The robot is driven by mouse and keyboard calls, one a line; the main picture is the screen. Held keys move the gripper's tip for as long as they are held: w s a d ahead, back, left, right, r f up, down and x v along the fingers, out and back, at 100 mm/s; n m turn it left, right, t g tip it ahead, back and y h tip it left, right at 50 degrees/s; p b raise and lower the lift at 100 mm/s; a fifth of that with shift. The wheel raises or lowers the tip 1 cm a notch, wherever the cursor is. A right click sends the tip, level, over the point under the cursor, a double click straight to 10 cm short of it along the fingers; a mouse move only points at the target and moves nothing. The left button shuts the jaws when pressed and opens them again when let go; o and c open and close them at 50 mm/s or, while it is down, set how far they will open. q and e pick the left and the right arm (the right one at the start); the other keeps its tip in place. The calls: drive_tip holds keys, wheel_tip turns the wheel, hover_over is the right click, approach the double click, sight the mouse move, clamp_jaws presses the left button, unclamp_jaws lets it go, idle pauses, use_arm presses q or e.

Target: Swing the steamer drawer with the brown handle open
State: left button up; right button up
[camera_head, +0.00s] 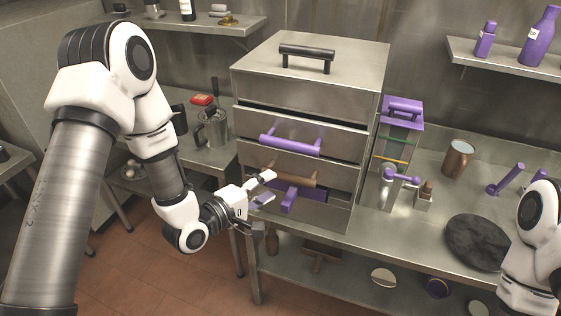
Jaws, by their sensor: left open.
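The steel steamer (310,62) stands on the counter, with a black handle on its lid and stacked drawers in front. The brown handle (298,179) is on a lower drawer front, below the drawer with the purple handle (291,145). My left gripper (266,187) is open, at the left end of the brown handle. One finger overlaps that end in the picture; I cannot tell whether it touches. Purple parts (289,203) show just below the brown handle. My right arm shows at the right edge, but its gripper is out of view.
A purple-topped rack (403,112), a brown mug (459,158) and a dark round board (478,241) are right of the steamer. A metal pitcher (212,131) stands on the left side table. Shelves hang above both sides. The floor before the counter looks clear.

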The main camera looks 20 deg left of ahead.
sight(285, 179)
use_arm(q)
drive_tip(key=x, duration=0.2)
drive_tip(key=p+x, duration=0.1)
drive_tip(key=x, duration=0.2)
drive_tip(key=p+x, duration=0.1)
drive_tip(key=x, duration=0.2)
drive_tip(key=shift+s+f, duration=0.1)
drive_tip(key=shift+f, duration=0.25)
drive_tip(key=shift+s+a, duration=0.1)
clamp_jaws()
